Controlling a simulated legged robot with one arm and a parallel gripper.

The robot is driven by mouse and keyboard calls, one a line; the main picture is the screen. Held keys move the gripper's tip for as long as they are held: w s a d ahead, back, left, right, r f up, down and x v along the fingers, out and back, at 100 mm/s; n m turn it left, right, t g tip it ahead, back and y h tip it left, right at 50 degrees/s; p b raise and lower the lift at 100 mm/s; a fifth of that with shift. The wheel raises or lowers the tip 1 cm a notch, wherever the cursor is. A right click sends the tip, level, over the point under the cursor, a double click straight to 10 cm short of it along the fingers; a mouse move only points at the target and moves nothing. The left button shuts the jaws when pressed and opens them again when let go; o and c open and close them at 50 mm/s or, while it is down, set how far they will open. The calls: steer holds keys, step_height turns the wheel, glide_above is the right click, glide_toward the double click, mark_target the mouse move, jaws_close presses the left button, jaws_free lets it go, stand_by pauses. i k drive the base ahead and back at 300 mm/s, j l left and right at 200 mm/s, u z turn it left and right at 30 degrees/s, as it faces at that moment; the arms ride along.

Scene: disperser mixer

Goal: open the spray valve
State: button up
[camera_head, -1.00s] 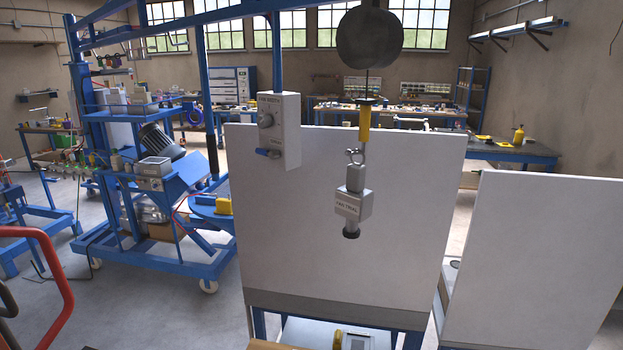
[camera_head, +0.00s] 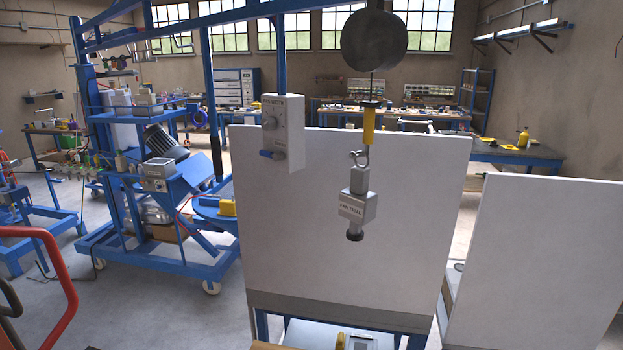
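No part is clearly labelled as the spray valve. A grey control box (camera_head: 284,130) hangs from a blue post in front of a large white panel. A small grey labelled block (camera_head: 356,207) with a black lower end hangs from a hook under a yellow cylinder (camera_head: 369,127), right of the box. My gripper is not in view.
The white panel (camera_head: 400,240) fills the middle, with a second white panel (camera_head: 545,250) at right. A blue wheeled machine frame (camera_head: 150,256) stands left. A red tube (camera_head: 62,285) crosses the lower left. Some grey floor (camera_head: 150,310) is open at lower left. Workbenches line the back.

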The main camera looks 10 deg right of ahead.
mark_target(279, 156)
steer(key=i+j+z, duration=0.15)
steer(key=j, duration=0.4)
steer(key=i+j+z, duration=0.1)
steer(key=j, duration=0.5)
steer(key=i+j+z, duration=0.15)
steer(key=j, duration=0.45)
steer(key=k, duration=0.05)
